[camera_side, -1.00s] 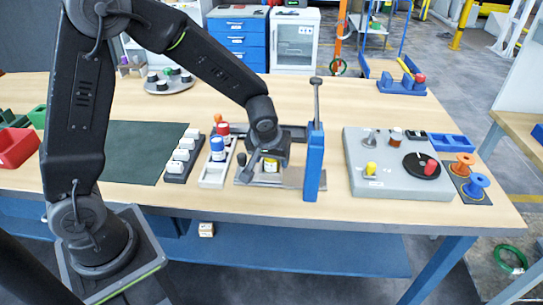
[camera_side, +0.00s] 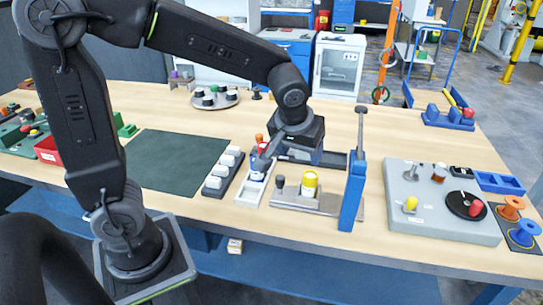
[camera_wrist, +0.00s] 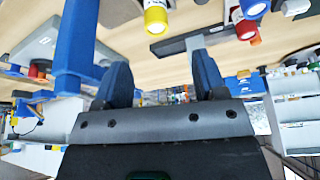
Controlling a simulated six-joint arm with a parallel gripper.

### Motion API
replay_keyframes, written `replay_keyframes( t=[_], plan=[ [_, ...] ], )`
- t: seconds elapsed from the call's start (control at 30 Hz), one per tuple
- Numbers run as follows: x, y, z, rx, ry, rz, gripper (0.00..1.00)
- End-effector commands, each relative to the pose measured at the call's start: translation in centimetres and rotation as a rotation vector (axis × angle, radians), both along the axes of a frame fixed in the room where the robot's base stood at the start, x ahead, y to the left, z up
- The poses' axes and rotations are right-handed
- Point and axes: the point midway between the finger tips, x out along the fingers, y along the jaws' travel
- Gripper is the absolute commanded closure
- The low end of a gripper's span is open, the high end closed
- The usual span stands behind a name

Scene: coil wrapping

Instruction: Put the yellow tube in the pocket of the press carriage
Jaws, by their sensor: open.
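The yellow tube (camera_side: 310,184) stands upright on the metal press carriage (camera_side: 336,206), beside the blue press post (camera_side: 353,190). It appears seated in the carriage's pocket, but its lower end is hidden. The tube also shows at the top of the wrist view (camera_wrist: 156,18), left of the middle. My gripper (camera_side: 266,158) is up and to the left of the tube, apart from it, over the white rack. In the wrist view my gripper (camera_wrist: 162,74) has its two fingers spread with nothing between them.
The white rack (camera_side: 246,193) holds a blue-capped tube, with red and orange tops behind it, near my fingers. A dark rack (camera_side: 215,187) of white blocks stands left of it. A grey panel (camera_side: 437,226) with knobs is right of the post. The dark green mat (camera_side: 180,160) is clear.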

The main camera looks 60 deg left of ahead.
Motion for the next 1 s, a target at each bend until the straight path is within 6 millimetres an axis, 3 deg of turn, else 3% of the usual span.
replay_keyframes(
  t=[0.2,0.4,0.5,0.67,1.0],
  plan=[
    [-7.0,0.5,3.6,-0.003,-0.03,-0.204,0.35],
    [-12.7,0.3,4.5,0.01,-0.069,-0.406,0.35],
    [-14.4,0.0,4.5,0.018,-0.086,-0.475,0.35],
    [-15.5,-0.1,4.3,0.026,-0.097,-0.528,0.35],
    [-15.6,-0.2,4.3,0.029,-0.097,-0.532,0.35]
  ],
)
